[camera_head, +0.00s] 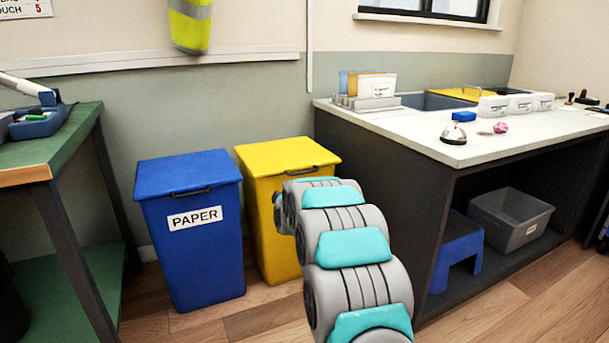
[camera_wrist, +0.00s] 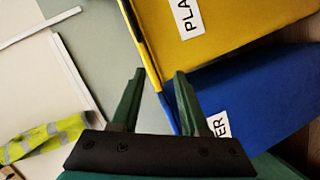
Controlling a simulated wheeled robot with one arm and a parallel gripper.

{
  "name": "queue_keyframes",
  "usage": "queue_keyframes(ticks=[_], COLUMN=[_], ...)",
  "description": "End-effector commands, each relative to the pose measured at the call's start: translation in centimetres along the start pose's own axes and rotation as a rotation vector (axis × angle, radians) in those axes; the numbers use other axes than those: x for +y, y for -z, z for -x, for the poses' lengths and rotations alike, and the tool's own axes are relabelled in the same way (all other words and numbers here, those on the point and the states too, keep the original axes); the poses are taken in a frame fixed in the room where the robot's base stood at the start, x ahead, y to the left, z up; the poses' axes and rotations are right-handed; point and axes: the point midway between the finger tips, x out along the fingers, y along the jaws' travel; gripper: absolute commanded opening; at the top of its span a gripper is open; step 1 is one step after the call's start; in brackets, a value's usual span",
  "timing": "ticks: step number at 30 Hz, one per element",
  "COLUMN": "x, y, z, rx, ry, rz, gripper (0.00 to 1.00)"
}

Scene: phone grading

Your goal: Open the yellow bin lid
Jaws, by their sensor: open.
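The yellow bin (camera_head: 262,220) stands against the wall, right of the blue bin. Its yellow lid (camera_head: 285,153) lies flat and closed, with a dark handle (camera_head: 303,170) at its front edge. My arm covers the bin's lower right front, and my gripper is hidden behind the arm in the head view. In the wrist view my gripper (camera_wrist: 158,76) is open, with nothing seen held between its two dark green fingers. There the yellow bin (camera_wrist: 215,62), with a partly visible white label, lies beyond the fingertips, its lid edge running down between them. Contact with the lid cannot be told.
The blue bin (camera_head: 207,255) with a PAPER label stands close on the left, lid closed. A white-topped counter (camera_head: 425,130) stands close on the right, with a blue stool (camera_head: 457,248) and grey crate (camera_head: 500,238) below. A green-topped bench (camera_head: 62,140) is at far left.

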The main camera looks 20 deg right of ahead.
Motion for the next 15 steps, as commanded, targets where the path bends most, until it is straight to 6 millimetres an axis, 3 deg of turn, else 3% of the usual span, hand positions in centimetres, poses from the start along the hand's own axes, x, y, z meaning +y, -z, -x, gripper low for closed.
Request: queue_keyframes(ticks=[1,6,15], x=[-0.1,1.5,2.7], y=[-1.0,-3.5,-6.1], z=[-1.5,-4.9,-6.8], rx=[0.001,-0.001,-0.029], ry=[-0.047,-0.234,-0.415], rz=[0.037,0.179,0.323], gripper=[0.45,0.45,0.45])
